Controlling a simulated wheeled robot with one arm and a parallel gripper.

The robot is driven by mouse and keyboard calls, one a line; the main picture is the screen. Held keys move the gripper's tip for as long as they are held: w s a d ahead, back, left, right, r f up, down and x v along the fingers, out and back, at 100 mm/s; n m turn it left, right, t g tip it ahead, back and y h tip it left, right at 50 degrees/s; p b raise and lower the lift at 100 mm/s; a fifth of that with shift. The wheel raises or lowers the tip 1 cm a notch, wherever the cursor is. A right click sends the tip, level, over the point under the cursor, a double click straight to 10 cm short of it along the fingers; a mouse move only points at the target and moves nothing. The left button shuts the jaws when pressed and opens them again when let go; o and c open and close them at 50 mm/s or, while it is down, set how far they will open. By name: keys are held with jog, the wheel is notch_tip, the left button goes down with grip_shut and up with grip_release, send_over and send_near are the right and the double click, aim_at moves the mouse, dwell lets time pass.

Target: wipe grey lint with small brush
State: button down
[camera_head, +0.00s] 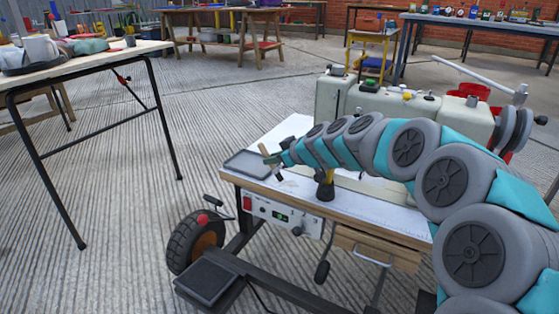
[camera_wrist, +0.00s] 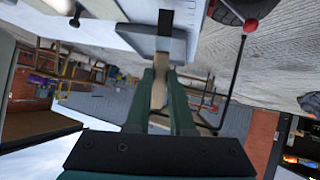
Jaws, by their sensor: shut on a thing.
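My gripper (camera_head: 279,160) is over the left end of a cart's white top (camera_head: 305,195), beside a shallow grey tray. In the wrist view my gripper's green fingers (camera_wrist: 160,100) are shut on a light wooden piece, which looks like the handle of the small brush (camera_wrist: 159,88). A bit of the wood also shows at my gripper's tip in the head view (camera_head: 264,149). No grey lint can be told apart with certainty on the cart top.
The grey tray (camera_head: 246,165) lies at the cart top's left corner. Pale tanks (camera_head: 385,104) stand along the cart's back. A control box (camera_head: 283,215) and wheel (camera_head: 196,240) are at its front left. A table (camera_head: 85,58) stands at the left, with open floor between.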

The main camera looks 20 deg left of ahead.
jog(key=shift+w+a, duration=0.1)
jog(key=shift+a, duration=0.8)
jog(key=shift+r+p, duration=0.45)
jog(key=shift+r, duration=2.55)
jog(key=shift+r, duration=1.5)
